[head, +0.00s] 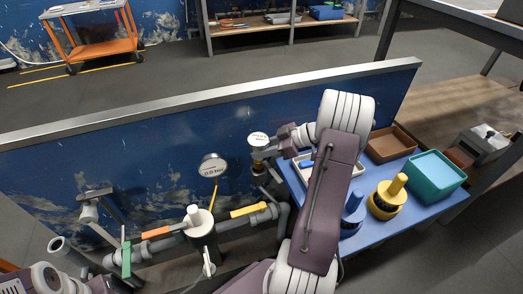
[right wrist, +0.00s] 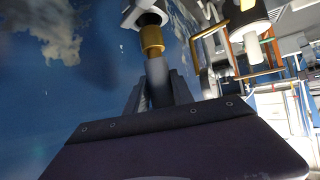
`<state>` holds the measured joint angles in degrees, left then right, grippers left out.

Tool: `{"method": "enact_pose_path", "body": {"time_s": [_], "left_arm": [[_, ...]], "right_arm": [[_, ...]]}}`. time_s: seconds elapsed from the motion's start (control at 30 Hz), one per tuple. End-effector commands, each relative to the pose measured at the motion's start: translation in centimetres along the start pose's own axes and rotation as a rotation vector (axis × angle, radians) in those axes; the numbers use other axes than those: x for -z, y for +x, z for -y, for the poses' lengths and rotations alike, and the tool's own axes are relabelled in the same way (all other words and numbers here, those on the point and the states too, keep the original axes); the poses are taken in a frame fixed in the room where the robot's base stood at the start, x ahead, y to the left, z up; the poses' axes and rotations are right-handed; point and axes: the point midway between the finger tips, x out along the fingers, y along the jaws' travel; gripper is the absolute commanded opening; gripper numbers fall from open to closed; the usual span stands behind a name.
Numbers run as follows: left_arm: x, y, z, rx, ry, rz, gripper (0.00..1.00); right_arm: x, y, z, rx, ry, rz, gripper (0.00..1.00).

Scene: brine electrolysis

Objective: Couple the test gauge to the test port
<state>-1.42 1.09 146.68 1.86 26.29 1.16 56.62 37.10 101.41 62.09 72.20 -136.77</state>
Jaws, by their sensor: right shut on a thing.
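The test gauge (head: 258,139), with a white dial and a brass collar, is at my right gripper (head: 273,149) in front of the blue panel. My right gripper is shut on it. In the right wrist view, the jaws (right wrist: 157,92) close around its grey stem below the brass collar (right wrist: 152,38). Grey pipework (head: 262,215) runs below the gauge. I cannot tell which fitting is the test port, or whether the gauge touches it. My left gripper (head: 101,284) shows only partly at the bottom left; its fingers are unclear.
Another white dial gauge (head: 213,167) stands left of the held one. A blue table (head: 372,238) at right carries a teal bin (head: 436,177), a brown tray (head: 390,144) and a yellow-and-black part (head: 386,199).

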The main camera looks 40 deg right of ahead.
Motion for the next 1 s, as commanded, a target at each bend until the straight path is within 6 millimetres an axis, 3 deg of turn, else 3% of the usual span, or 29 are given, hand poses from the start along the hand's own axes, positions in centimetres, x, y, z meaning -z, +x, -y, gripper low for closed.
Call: {"method": "enact_pose_path", "body": {"time_s": [1.0], "left_arm": [[-0.1,0.97,0.02,0.0,0.0,0.0,0.36]], "right_arm": [[-0.01,0.0,0.01,0.0,-0.001,0.0,0.0]]}}
